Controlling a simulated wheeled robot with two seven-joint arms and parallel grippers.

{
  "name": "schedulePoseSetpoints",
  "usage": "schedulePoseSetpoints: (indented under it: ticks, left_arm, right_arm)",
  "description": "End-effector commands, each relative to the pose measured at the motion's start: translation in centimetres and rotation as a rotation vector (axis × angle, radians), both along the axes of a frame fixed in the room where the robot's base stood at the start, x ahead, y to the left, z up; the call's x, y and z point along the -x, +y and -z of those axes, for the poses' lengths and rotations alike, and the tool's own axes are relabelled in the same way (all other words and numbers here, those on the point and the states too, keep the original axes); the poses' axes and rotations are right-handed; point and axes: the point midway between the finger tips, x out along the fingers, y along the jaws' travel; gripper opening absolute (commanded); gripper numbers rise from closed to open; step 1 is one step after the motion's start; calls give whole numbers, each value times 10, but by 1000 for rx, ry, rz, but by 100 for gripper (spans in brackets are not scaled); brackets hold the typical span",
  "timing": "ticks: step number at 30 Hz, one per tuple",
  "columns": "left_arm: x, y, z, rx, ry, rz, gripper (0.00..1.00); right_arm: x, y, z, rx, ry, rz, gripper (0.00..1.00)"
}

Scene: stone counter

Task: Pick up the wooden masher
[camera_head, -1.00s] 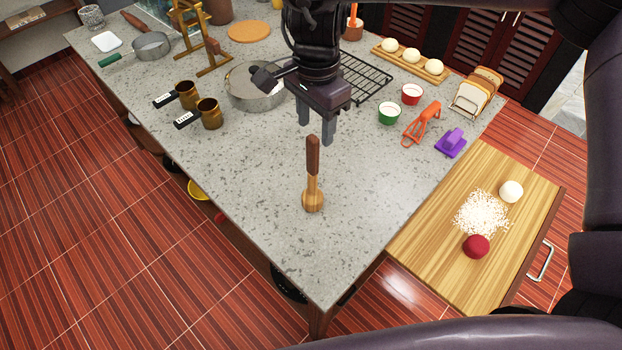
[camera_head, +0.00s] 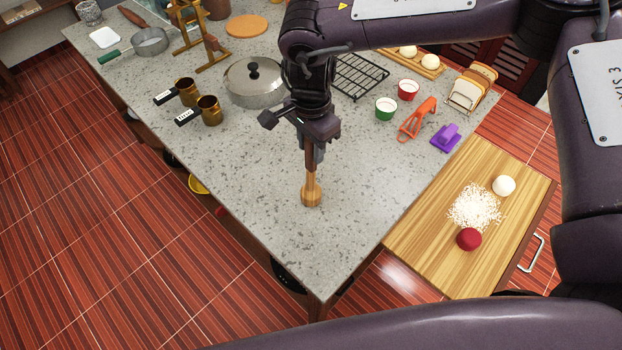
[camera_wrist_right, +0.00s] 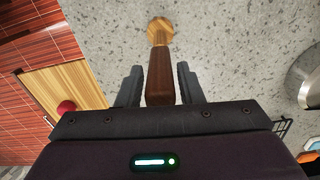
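The wooden masher (camera_head: 311,192) stands on the counter with its light round head down and its dark brown handle up. My right gripper (camera_head: 313,160) is over the masher, its fingers around the upper handle. In the right wrist view the handle of the masher (camera_wrist_right: 160,75) lies between the two fingers of the right gripper (camera_wrist_right: 160,85). A gap shows on each side of the handle, so the gripper is open. My left gripper is not in view.
A lidded steel pot (camera_head: 255,88), two brass mugs (camera_head: 209,110) and a black wire rack (camera_head: 358,77) stand behind. An orange peeler (camera_head: 418,119) and a purple tool (camera_head: 446,138) lie to the right. A cutting board (camera_head: 432,240) extends at front right. The counter around the masher is clear.

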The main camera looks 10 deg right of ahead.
Motion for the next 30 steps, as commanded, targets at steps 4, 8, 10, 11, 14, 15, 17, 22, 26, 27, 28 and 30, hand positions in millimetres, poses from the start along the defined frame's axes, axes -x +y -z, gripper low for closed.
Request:
schedulePoseSetpoints:
  ticks: [4, 8, 10, 11, 14, 15, 17, 22, 26, 27, 28, 30]
  left_arm:
    - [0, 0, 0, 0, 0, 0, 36]
    - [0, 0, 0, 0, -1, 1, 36]
    - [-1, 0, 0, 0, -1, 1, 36]
    - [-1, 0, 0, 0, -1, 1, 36]
    - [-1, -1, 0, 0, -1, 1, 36]
    - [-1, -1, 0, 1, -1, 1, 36]
    - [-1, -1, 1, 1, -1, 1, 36]
    - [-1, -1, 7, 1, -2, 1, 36]
    - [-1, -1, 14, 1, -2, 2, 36]
    - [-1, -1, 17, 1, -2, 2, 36]
    - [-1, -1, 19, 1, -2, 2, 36]
    - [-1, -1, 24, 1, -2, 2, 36]
  right_arm:
    - [0, 0, 0, 0, 0, 0, 14]
    - [0, 0, -1, 0, -1, 0, 1]
    - [0, 0, -1, 0, -1, 0, 1]
    - [0, 0, -1, 0, -1, 0, 1]
    - [0, 0, -1, 0, -1, 0, 1]
    - [0, 0, -2, 0, -1, 0, 1]
    - [-1, 0, -4, -1, -2, 0, 1]
    - [-1, 0, -20, -2, -4, 0, 1]
    - [-2, 0, -46, -3, -8, 0, 1]
    - [-2, 0, -56, -2, -7, 1, 1]
    - [-2, 0, -65, -2, -9, 1, 1]
    - [-2, 1, -86, -2, -9, 0, 1]
